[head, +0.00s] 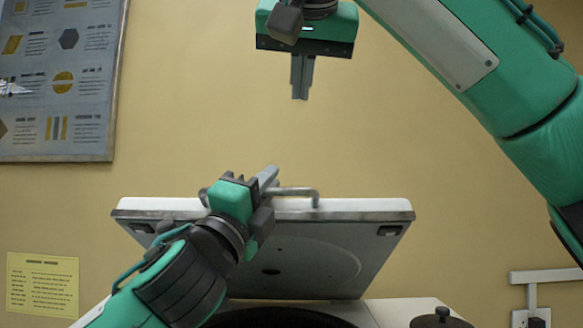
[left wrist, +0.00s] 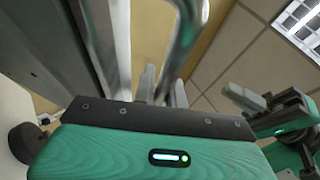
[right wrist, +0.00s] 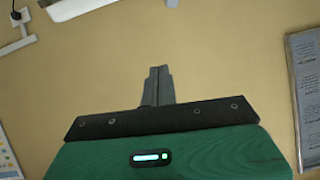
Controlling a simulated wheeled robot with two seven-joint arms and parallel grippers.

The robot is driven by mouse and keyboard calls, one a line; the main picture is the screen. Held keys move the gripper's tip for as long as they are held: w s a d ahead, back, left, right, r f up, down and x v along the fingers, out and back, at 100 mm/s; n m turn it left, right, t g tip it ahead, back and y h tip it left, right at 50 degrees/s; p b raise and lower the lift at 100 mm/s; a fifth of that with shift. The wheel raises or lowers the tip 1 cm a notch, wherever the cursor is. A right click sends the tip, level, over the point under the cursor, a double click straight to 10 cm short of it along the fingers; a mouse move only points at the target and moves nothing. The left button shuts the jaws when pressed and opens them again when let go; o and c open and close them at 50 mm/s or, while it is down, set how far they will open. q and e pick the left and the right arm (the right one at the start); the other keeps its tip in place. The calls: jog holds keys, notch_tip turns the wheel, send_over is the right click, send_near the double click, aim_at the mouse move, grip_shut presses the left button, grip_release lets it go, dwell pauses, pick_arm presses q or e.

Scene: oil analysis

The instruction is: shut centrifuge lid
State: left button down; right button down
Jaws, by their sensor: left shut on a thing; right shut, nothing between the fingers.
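The centrifuge lid (head: 330,245) stands raised and tilted, its inner face toward me, above the white centrifuge body (head: 400,308) with its dark round bowl (head: 270,318). A metal handle (head: 300,191) runs along the lid's top edge. My left gripper (head: 268,178) is at that handle, shut on it left of the lid's middle. In the left wrist view the handle (left wrist: 184,45) passes close by the fingers. My right gripper (head: 301,85) is shut and empty, pointing down in the air above the lid. It also shows in the right wrist view (right wrist: 160,75).
A dark knob (head: 441,318) sits at the body's right. A framed poster (head: 60,80) and a yellow note (head: 43,285) hang on the wall at left. A wall socket (head: 530,318) is at the lower right. The air around my right gripper is clear.

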jog(key=s+a+f+g+h, duration=0.1)
jog(key=s+f, duration=0.1)
jog(key=s, duration=0.1)
send_over(292, 188)
jog(key=w, duration=0.1)
notch_tip(292, 188, down, 6)
jog(key=shift+s+f, duration=0.25)
jog(key=shift+f, duration=0.2)
jog(key=shift+s+f, duration=0.2)
jog(key=shift+f, duration=0.25)
jog(key=shift+s+f, duration=0.35)
jog(key=shift+f, duration=0.45)
